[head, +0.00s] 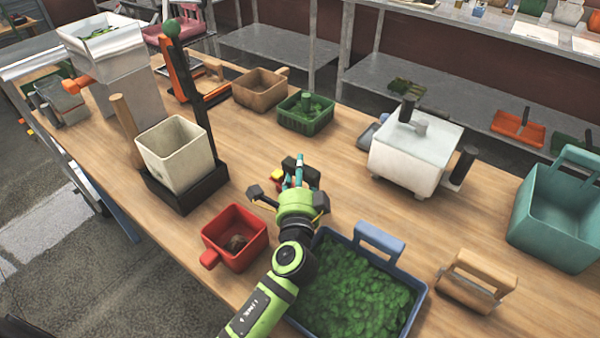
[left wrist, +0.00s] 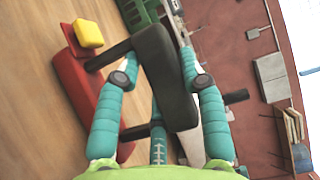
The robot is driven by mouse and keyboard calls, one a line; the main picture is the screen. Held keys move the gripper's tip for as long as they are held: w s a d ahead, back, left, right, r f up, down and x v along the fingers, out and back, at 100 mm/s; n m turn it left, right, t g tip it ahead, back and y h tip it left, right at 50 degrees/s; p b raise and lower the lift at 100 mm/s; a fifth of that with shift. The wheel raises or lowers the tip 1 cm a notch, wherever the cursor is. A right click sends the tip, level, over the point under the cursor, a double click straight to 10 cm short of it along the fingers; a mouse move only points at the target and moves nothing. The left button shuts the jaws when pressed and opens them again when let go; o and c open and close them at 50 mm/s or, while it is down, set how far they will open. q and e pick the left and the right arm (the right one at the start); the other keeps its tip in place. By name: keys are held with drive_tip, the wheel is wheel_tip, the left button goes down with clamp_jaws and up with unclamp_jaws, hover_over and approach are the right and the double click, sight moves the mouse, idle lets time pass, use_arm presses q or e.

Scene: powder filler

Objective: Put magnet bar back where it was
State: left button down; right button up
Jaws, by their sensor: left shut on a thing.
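My left gripper (head: 298,174) is over the middle of the wooden table. Its teal fingers are shut on a dark block-shaped bar with short pegs, which I take as the magnet bar (head: 312,176). In the left wrist view the magnet bar (left wrist: 165,78) sits between the fingers and points away from the palm. A red piece with a yellow block (head: 277,176) is just beside the bar; it also shows at the left of the left wrist view (left wrist: 90,36). I cannot tell whether the bar touches it. My right gripper is not in view.
A red scoop box (head: 218,226) and a blue tray of green granules (head: 424,290) flank my arm. A cream bin on a black stand (head: 172,150) is left; a green basket (head: 305,112) is behind. A white machine (head: 410,160) stands right.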

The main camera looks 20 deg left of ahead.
use_arm(q)
drive_tip(key=shift+r, duration=0.1)
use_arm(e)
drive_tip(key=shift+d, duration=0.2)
use_arm(q)
drive_tip(key=c, duration=0.9)
unclamp_jaws()
drive_tip(key=shift+o, duration=0.7)
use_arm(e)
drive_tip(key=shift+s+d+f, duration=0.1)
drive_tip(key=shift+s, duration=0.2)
